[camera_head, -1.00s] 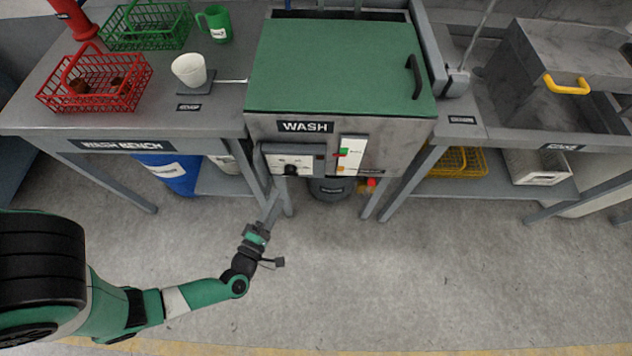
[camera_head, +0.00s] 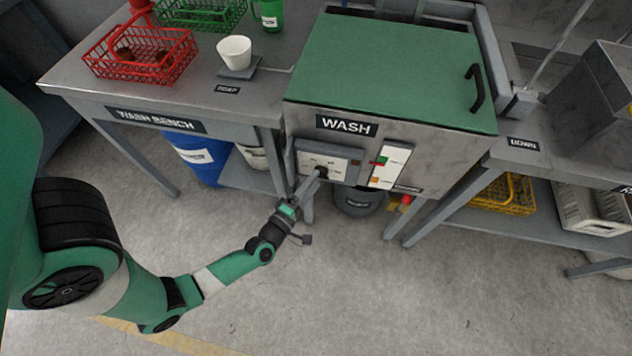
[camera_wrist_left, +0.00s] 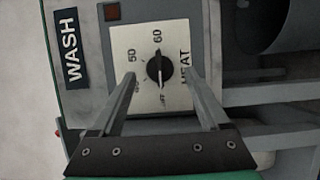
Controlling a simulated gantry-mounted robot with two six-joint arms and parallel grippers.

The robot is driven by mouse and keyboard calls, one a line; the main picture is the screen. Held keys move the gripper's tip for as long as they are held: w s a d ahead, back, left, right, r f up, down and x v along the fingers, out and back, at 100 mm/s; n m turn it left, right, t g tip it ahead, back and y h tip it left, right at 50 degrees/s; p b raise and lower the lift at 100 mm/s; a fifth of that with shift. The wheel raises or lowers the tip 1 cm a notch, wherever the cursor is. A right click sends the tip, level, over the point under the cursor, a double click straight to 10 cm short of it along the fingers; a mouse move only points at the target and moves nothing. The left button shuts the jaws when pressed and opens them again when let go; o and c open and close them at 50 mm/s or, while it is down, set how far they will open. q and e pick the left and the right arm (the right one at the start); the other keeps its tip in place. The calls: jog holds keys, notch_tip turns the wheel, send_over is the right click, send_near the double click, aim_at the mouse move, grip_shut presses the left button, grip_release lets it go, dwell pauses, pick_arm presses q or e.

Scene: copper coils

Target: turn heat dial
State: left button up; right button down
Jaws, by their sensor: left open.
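The heat dial (camera_wrist_left: 159,68) is a black knob on a white plate (camera_wrist_left: 150,98) marked 50, 60 and HEAT, on the front of the wash unit. The plate also shows in the head view (camera_head: 337,160), where my gripper partly covers the dial. My left gripper (camera_wrist_left: 159,75) is open, with one finger on each side of the dial in the wrist view. I cannot tell whether the fingers touch it. In the head view the left gripper (camera_head: 312,182) reaches up to the panel from below. My right gripper is not in view.
The wash unit has a green lid (camera_head: 395,70) and a second panel (camera_head: 390,165) right of the dial. A bench with a red basket (camera_head: 145,62) and white cup (camera_head: 234,51) stands left. The floor in front is clear.

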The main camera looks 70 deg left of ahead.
aim_at(321, 174)
pick_arm(q)
jog(key=shift+x, duration=1.05)
grip_shut()
